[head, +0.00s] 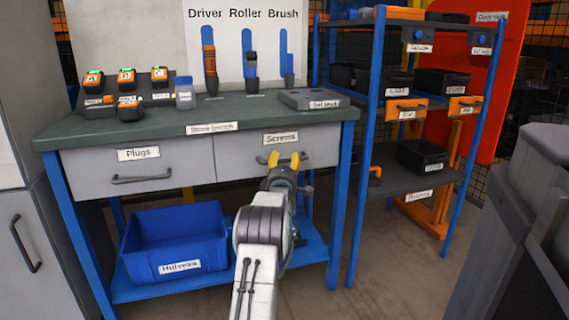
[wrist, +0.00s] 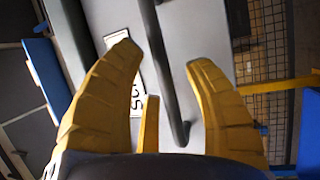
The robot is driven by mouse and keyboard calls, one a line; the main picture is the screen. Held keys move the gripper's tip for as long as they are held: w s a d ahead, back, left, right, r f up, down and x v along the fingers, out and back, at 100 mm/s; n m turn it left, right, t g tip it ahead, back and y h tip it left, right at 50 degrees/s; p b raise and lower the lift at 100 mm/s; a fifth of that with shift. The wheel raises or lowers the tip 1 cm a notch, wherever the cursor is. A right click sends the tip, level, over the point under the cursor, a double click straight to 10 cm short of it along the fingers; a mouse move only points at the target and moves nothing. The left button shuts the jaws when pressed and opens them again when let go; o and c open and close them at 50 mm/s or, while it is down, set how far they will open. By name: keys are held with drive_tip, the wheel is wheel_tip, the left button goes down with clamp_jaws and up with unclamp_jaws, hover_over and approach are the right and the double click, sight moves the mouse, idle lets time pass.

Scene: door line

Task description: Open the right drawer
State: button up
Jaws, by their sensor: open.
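The right drawer (head: 320,148), grey and labelled "Screws", sits under the green worktop. Its front looks flush with the left drawer, so it appears closed. My gripper (head: 283,159) is in front of it, just below the label, with its yellow fingers spread and empty. In the wrist view, my gripper (wrist: 163,58) faces the drawer front. The dark bar handle (wrist: 168,85) shows between the two fingers, apart from both in the picture. The label (wrist: 120,40) is partly hidden by the left finger.
The left drawer (head: 90,175), labelled "Plugs", has a dark handle (head: 140,179). A blue crate (head: 170,270) stands on the lower shelf. A blue-framed shelf rack (head: 367,150) stands to the right of the bench. Tools and a grey box (head: 314,99) are on the worktop.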

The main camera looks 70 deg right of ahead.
drive_tip(key=shift+d, duration=0.25)
idle(0.3)
clamp_jaws()
idle(0.4)
